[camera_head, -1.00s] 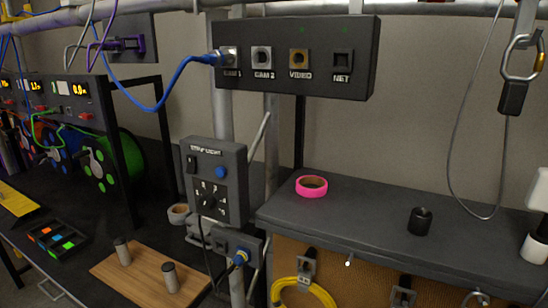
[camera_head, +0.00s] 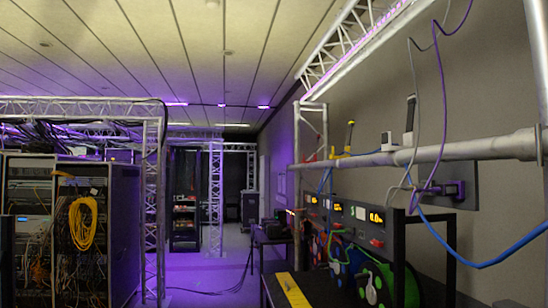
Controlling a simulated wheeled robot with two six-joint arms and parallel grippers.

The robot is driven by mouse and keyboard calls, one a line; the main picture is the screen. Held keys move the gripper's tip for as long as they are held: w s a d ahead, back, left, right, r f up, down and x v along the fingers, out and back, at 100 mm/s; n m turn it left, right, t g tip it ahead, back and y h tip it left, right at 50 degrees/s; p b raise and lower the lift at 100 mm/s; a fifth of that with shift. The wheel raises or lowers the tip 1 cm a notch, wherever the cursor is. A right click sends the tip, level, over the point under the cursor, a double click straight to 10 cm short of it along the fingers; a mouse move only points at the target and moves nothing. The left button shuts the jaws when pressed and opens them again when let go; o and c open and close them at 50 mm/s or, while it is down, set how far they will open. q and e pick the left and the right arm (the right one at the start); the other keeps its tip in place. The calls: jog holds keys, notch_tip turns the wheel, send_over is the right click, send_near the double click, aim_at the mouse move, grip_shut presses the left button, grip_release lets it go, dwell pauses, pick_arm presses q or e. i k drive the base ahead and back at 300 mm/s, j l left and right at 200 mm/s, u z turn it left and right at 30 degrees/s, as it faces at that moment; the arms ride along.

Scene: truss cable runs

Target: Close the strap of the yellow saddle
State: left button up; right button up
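The yellow saddle (camera_head: 340,156) sits on the horizontal truss pipe (camera_head: 440,153), small and far off in the right half of the head view. A dark strap with a yellow part stands up from it, so the strap looks open. A white saddle (camera_head: 408,138) with an upright dark-tipped strap sits nearer on the same pipe. A reddish piece (camera_head: 310,158) shows on the pipe beyond the yellow saddle. Neither of my grippers is in view.
Grey, purple and blue cables (camera_head: 500,258) hang around the near pipe. Below stand a panel with lit displays (camera_head: 345,215) and green and blue reels (camera_head: 375,285). A rack with yellow cable (camera_head: 82,222) stands at left. The purple-lit floor (camera_head: 210,275) between looks mostly open.

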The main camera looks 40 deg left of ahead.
aim_at(351, 124)
jog(key=u, duration=0.85)
